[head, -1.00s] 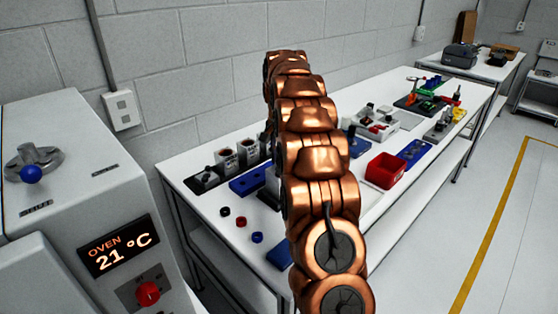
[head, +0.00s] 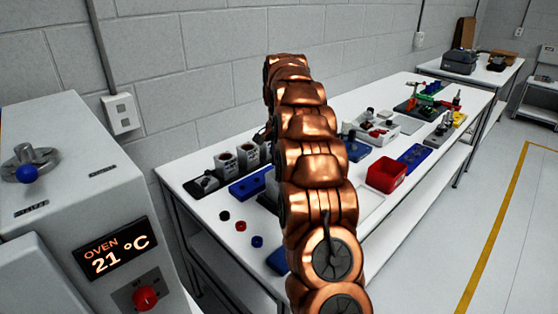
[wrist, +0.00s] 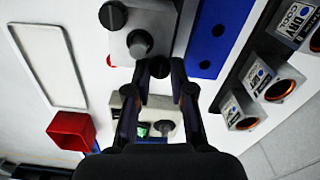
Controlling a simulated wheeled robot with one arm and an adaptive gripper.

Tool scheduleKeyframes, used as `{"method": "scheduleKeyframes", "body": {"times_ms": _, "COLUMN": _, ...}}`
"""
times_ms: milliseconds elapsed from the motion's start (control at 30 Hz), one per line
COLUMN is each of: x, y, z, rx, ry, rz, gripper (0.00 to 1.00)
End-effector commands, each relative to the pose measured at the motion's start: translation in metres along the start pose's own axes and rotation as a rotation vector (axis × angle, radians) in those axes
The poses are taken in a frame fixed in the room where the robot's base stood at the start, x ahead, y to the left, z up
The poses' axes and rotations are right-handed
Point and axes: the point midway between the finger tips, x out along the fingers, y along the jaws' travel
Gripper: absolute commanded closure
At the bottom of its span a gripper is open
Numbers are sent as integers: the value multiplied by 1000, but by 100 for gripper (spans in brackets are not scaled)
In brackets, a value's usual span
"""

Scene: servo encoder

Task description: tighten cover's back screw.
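My gripper (wrist: 160,72) shows in the wrist view with its two dark fingers apart. A dark round knob or screw head (wrist: 158,67) appears between the fingertips, at the edge of a grey block (wrist: 165,22). I cannot tell whether the fingers touch it. The block carries two more dark round heads, one large (wrist: 139,43) and one at the corner (wrist: 112,15). I cannot tell for sure which head is the cover's back screw. In the head view my copper arm hides the gripper and this block.
A blue strip with holes (wrist: 208,55) lies beside the block, with labelled grey cups (wrist: 278,85) beyond it. A red bin (wrist: 70,130) and a white tray (wrist: 48,65) are on the left. The bench (head: 205,218) also holds small coloured rings. An oven (head: 85,190) stands at left.

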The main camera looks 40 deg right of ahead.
Motion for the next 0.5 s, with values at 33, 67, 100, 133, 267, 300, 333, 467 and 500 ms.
{"method": "scheduleKeyframes", "body": {"times_ms": 33, "x": -1, "y": 0, "z": 0, "rx": 0, "ry": 2, "rz": -2, "gripper": 72}}
{"method": "scheduleKeyframes", "body": {"times_ms": 67, "x": -1, "y": 0, "z": 0, "rx": 0, "ry": 2, "rz": -2, "gripper": 69}}
{"method": "scheduleKeyframes", "body": {"times_ms": 100, "x": -1, "y": 0, "z": 0, "rx": 0, "ry": 1, "rz": -2, "gripper": 65}}
{"method": "scheduleKeyframes", "body": {"times_ms": 133, "x": -1, "y": 0, "z": 0, "rx": 0, "ry": 1, "rz": -1, "gripper": 62}}
{"method": "scheduleKeyframes", "body": {"times_ms": 267, "x": 0, "y": 0, "z": 0, "rx": 0, "ry": 0, "rz": -1, "gripper": 52}}
{"method": "scheduleKeyframes", "body": {"times_ms": 300, "x": 0, "y": 0, "z": 0, "rx": -1, "ry": 0, "rz": 0, "gripper": 52}}
{"method": "scheduleKeyframes", "body": {"times_ms": 333, "x": 0, "y": 0, "z": 0, "rx": -1, "ry": 0, "rz": 0, "gripper": 52}}
{"method": "scheduleKeyframes", "body": {"times_ms": 467, "x": 0, "y": 0, "z": 0, "rx": -1, "ry": -1, "rz": 0, "gripper": 52}}
{"method": "scheduleKeyframes", "body": {"times_ms": 500, "x": 0, "y": 0, "z": 0, "rx": -2, "ry": -1, "rz": 0, "gripper": 52}}
